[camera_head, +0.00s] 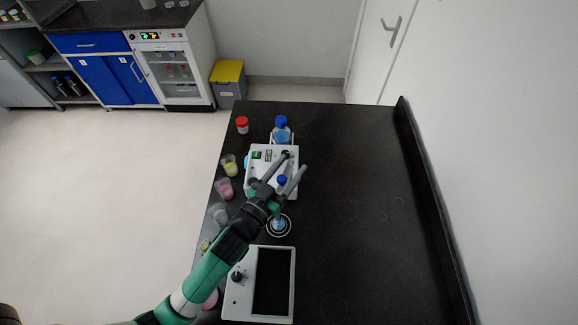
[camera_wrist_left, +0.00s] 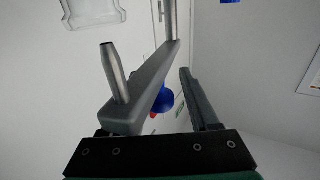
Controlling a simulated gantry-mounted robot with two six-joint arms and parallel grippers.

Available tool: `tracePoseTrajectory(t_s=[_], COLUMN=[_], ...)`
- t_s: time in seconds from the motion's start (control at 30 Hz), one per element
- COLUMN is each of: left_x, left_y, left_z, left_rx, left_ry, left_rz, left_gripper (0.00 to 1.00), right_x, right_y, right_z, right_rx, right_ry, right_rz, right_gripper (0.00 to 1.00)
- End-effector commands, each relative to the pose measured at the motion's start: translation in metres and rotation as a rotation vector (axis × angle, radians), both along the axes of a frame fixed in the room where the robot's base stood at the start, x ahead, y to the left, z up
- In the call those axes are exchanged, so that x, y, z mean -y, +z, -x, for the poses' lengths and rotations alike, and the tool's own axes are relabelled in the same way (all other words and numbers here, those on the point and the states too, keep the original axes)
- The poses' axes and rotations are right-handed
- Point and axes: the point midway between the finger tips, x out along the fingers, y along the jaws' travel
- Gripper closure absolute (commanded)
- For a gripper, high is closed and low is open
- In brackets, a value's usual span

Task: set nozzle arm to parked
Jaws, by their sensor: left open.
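The white distiller (camera_head: 253,172) stands near the left edge of the black bench in the head view. My left gripper (camera_head: 294,163) reaches over it from the lower left, its two fingers apart. The fingers cover part of the distiller's top. In the left wrist view, a grey bar with two upright metal posts (camera_wrist_left: 150,92) runs along the gripper's left side and looks like the nozzle arm. The gripper's right finger (camera_wrist_left: 200,98) shows apart from it. Whether the bar touches the left finger is unclear. My right gripper is not in view.
A blue-capped bottle (camera_head: 282,132) stands behind the distiller and a red-capped jar (camera_head: 242,125) at its back left. Several small cups, one pink (camera_head: 225,189), line the left bench edge. A dark-screened panel (camera_head: 273,281) lies in front. The bench's right side is clear.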

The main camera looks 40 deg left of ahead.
Motion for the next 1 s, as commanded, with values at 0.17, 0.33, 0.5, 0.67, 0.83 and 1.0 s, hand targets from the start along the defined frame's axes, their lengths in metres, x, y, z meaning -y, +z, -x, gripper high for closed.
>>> tracePoseTrajectory(t_s=[0.17, 0.33, 0.5, 0.67, 0.83, 1.0], left_x=[-0.0002, -0.0001, -0.0001, -0.0001, 0.0, 0.0], left_y=[-0.0001, 0.0, 0.0, 0.0001, 0.0001, 0.0002], left_z=[-0.0003, -0.0001, 0.0, 0.0001, 0.0001, 0.0001], left_rx=[0.0, 0.0, 0.0, 0.0, 0.0, 0.001], left_ry=[0.0, 0.0, 0.0, 0.0, 0.0, 0.0], left_rz=[0.0, 0.0, 0.0, 0.0, 0.0, 0.0], left_gripper=[0.39, 0.64, 0.94, 1.0, 1.0, 1.0], right_x=[0.0, 0.0, 0.0, 0.0, 0.0, 0.0], right_y=[-0.0001, -0.0001, -0.0001, -0.0001, -0.0001, 0.0], right_z=[0.0, 0.0, 0.0, 0.0, 0.0, 0.0], right_rx=[0.0, 0.0, 0.0, 0.0, 0.0, 0.0], right_ry=[0.0, 0.0, 0.0, 0.0, 0.0, 0.0], right_rz=[0.0, 0.0, 0.0, 0.0, 0.0, 0.0], right_gripper=[0.5, 0.5, 0.5, 0.5, 0.5, 0.5])
